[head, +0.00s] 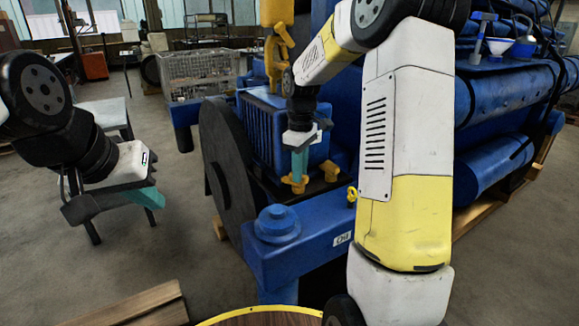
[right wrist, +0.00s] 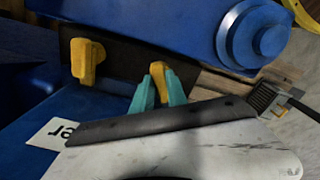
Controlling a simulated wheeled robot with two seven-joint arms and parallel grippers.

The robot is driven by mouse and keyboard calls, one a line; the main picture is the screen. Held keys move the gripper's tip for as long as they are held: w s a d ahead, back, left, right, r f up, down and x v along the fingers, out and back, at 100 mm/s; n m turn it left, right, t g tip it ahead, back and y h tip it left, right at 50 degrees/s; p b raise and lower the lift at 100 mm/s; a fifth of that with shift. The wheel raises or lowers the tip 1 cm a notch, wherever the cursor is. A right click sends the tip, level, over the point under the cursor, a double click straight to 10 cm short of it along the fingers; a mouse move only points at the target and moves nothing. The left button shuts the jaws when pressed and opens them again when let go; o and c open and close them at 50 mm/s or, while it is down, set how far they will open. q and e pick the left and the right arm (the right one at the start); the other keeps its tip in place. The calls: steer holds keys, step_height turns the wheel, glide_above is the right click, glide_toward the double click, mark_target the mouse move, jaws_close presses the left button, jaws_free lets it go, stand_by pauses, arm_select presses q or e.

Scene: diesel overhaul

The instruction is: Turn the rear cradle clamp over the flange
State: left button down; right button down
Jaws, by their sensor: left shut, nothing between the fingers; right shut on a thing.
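My right gripper (head: 297,176) points down beside the blue ribbed block (head: 262,130). It is shut on a yellow clamp (head: 294,185). In the right wrist view the teal fingers (right wrist: 160,92) stand on either side of this clamp's yellow top (right wrist: 159,76). A second yellow clamp (head: 330,170) stands close by to the right; it also shows in the right wrist view (right wrist: 87,62), apart from the fingers. Both clamps are at a dark flat plate (right wrist: 112,60), perhaps the flange. The held clamp's lower part is partly hidden. My left gripper (head: 152,203) is shut and empty, off to the left.
A large dark disc (head: 222,165) stands left of the block. A blue round cap (head: 277,222) sits on the blue cradle beam (head: 300,250) in front. A yellow ring (head: 352,195) is near my right forearm.

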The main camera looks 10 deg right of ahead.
steer(key=m, duration=0.5)
steer(key=shift+r+m, duration=0.1)
steer(key=shift+m, duration=0.2)
stand_by(0.4)
steer(key=c, duration=1.3)
jaws_free()
step_height(320, 180, up, 7)
steer(key=shift+f, duration=0.1)
steer(key=shift+r, duration=0.45)
